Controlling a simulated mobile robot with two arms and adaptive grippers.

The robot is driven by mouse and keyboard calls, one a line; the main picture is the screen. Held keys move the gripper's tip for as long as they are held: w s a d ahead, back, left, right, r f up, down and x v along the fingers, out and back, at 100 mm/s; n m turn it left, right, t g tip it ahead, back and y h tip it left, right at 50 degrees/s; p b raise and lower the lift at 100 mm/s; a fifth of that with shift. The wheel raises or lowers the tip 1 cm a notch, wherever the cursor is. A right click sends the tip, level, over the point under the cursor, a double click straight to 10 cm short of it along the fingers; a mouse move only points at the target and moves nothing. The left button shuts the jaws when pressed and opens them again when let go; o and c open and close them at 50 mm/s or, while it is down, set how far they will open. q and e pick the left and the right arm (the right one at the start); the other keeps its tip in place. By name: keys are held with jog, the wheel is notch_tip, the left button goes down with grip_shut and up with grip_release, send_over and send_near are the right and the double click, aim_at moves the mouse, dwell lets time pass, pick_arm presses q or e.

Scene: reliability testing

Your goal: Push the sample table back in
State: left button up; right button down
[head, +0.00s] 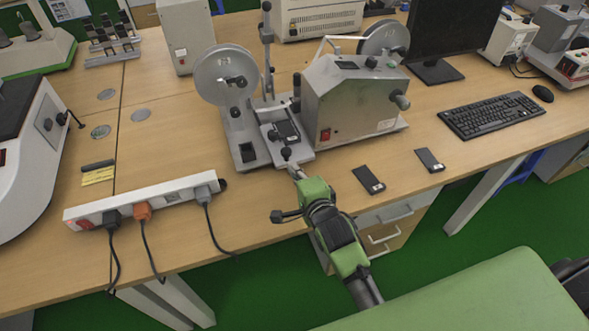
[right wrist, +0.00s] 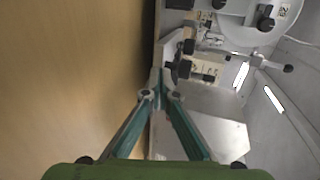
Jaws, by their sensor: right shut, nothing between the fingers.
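The grey testing machine (head: 350,105) stands near the front edge of the wooden bench. The small sample table (head: 268,131) sits low on its base, with a dark phone-like sample (head: 286,132) on top. A black knob (head: 286,154) is at the table's near side. My right gripper (head: 292,167) is shut and empty, with its tips close to this knob; I cannot tell whether they touch. In the right wrist view its closed fingers (right wrist: 161,92) point at the machine's metal parts beside the bare bench top. My left gripper is not in view.
A white power strip (head: 150,200) with plugs and hanging cords lies to the left. Two dark phone-like samples (head: 369,179) (head: 429,160) lie to the right, before the keyboard (head: 491,115). A reel (head: 224,75) stands behind the sample table.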

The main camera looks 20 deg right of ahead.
aim_at(280, 140)
jog(key=w, duration=0.6)
jog(key=w+b, duration=0.1)
jog(key=w, duration=0.4)
jog(key=shift+w+a, duration=0.2)
jog(key=shift+w, duration=0.2)
jog(key=shift+r, duration=0.1)
jog(key=shift+s, duration=0.1)
